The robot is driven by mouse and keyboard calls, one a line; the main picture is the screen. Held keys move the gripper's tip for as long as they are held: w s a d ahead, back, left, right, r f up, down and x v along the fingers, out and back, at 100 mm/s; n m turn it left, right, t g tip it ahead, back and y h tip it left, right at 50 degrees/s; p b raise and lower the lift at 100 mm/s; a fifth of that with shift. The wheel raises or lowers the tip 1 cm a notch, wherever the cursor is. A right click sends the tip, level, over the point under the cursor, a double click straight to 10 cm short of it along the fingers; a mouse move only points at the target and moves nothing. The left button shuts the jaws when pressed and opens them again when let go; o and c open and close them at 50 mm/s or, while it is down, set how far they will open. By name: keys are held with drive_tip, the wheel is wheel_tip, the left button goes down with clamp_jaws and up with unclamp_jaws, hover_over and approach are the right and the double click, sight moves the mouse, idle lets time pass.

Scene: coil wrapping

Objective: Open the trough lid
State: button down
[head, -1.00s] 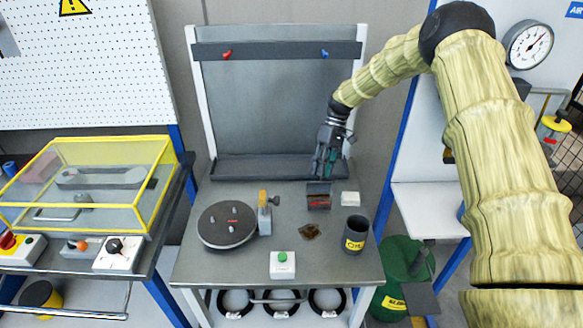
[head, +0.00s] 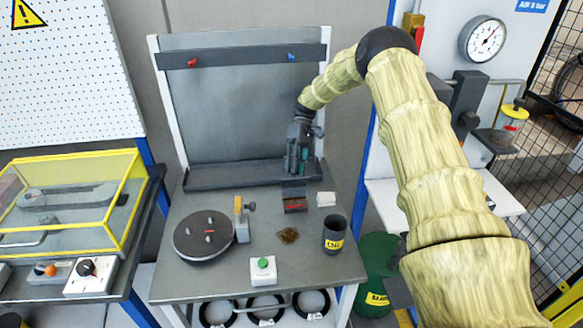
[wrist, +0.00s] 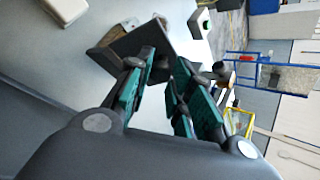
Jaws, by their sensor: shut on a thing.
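The trough (head: 295,206) is a small dark box with a red front or inside, at the back right of the grey bench. Its dark lid (head: 293,186) stands raised at the box's far side in the head view. My gripper (head: 298,172) is at the lid's upper edge, pointing down. In the wrist view the dark lid plate (wrist: 140,43) lies at the tips of my teal-padded fingers (wrist: 167,62), which are shut on it. The exact contact is partly hidden by the fingers.
A white block (head: 326,199) stands close to the trough's right. The oil can (head: 334,236), a brown patch (head: 288,236), a green button box (head: 263,270) and a round turntable (head: 204,236) are nearer the front. A long dark tray (head: 230,176) runs along the back.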

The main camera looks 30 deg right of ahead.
drive_tip(key=c, duration=1.3)
unclamp_jaws()
drive_tip(key=shift+d, duration=0.1)
wheel_tip(320, 180, up, 10)
drive_tip(key=shift+f, duration=0.1)
drive_tip(key=shift+w, duration=0.1)
